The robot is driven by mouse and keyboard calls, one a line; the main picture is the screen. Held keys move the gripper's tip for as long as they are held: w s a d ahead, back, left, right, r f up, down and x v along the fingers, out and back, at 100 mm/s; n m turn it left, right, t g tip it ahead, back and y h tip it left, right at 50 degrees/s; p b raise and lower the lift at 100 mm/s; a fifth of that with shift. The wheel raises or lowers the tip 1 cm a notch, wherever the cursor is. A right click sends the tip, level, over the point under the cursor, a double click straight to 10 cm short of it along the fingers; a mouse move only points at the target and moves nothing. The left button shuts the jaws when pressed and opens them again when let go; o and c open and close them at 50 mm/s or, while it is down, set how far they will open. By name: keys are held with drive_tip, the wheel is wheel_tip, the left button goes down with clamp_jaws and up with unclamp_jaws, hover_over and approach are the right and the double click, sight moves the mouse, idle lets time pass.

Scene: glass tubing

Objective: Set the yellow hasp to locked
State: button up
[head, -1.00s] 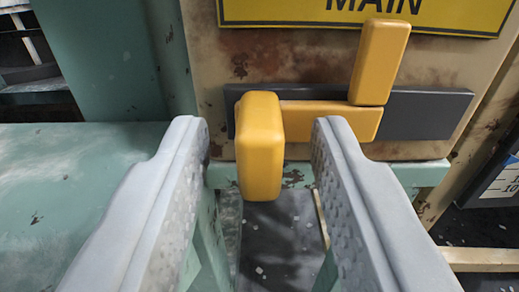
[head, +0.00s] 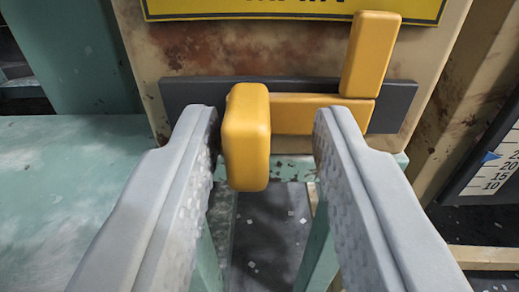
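The yellow hasp is mounted on a dark grey bar (head: 401,105) on a rusty beige panel. Its knob-like handle (head: 247,140) is a rounded upright block at the left end of a horizontal yellow bar (head: 305,114). A yellow upright block (head: 370,55) stands at the bar's right end, tilted slightly right. My gripper (head: 267,125) is open, with one grey finger on each side of the handle. The handle sits close to the left finger, and a wider gap lies on its right. I cannot tell whether the left finger touches it.
A yellow sign (head: 295,10) is above the hasp, cut off by the top edge. A pale green surface (head: 60,190) spreads at the left. A dark speckled floor shows below the handle.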

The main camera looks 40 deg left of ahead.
drive_tip(key=shift+s, duration=0.1)
drive_tip(key=v, duration=1.7)
drive_tip(key=shift+d, duration=0.1)
drive_tip(key=s+a+r+m+t+h, duration=0.1)
drive_tip(key=s+a+r+h, duration=0.15)
drive_tip(key=r, duration=0.65)
drive_tip(key=s+a+r+m+t+h, duration=0.1)
drive_tip(key=s+r+t+h, duration=0.2)
drive_tip(key=r, duration=0.7)
drive_tip(key=s+a+r+m+h, duration=0.1)
drive_tip(key=s+a+r+h, duration=0.2)
drive_tip(key=r, duration=0.6)
drive_tip(key=s+a+r+m, duration=0.1)
drive_tip(key=s+a+r, duration=0.1)
drive_tip(key=s, duration=0.8)
drive_tip(key=s+a+r+m+h, duration=0.1)
drive_tip(key=s+r, duration=0.3)
drive_tip(key=s, duration=0.6)
drive_tip(key=s+a+r+m+g+h, duration=0.1)
drive_tip(key=s+r, duration=0.3)
drive_tip(key=s, duration=0.7)
drive_tip(key=shift+a+m, duration=0.6)
drive_tip(key=shift+a, duration=0.3)
